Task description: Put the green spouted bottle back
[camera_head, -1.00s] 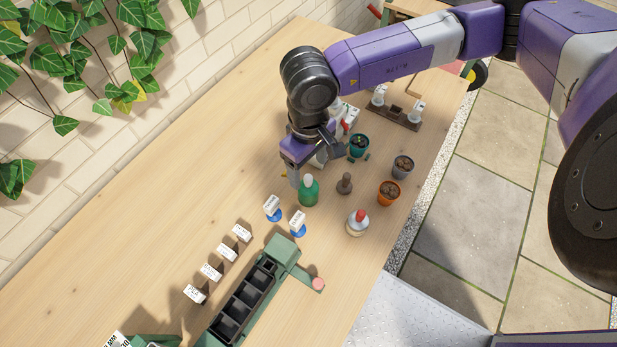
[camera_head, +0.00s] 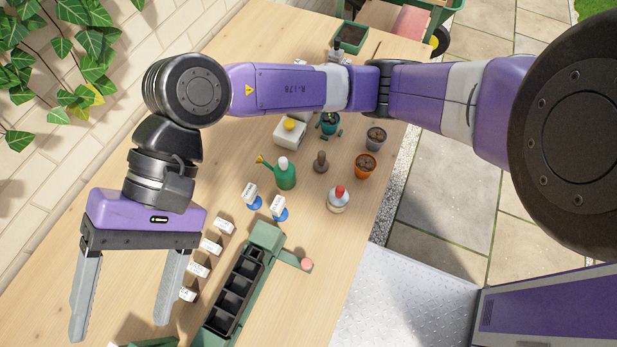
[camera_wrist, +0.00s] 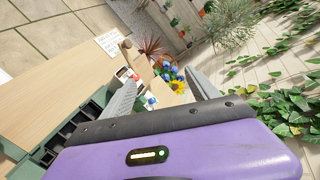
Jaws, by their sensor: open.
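The green spouted bottle (camera_head: 286,176) stands upright on the wooden table in the head view, with a pale cap and a yellow spout pointing left. My gripper (camera_head: 120,328) is open and empty, with its two grey fingers wide apart. It is at the lower left of the head view, well apart from the bottle. In the wrist view my gripper's fingers (camera_wrist: 163,88) are spread with no object held between them. I cannot make out the bottle for certain there.
Two blue-based labels (camera_head: 278,207) stand just in front of the bottle. A dark stamper (camera_head: 320,162), a red-capped bottle (camera_head: 339,199) and an orange pot (camera_head: 366,165) are to its right. A black tray (camera_head: 235,292) in a green holder and several white labels lie nearer my gripper.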

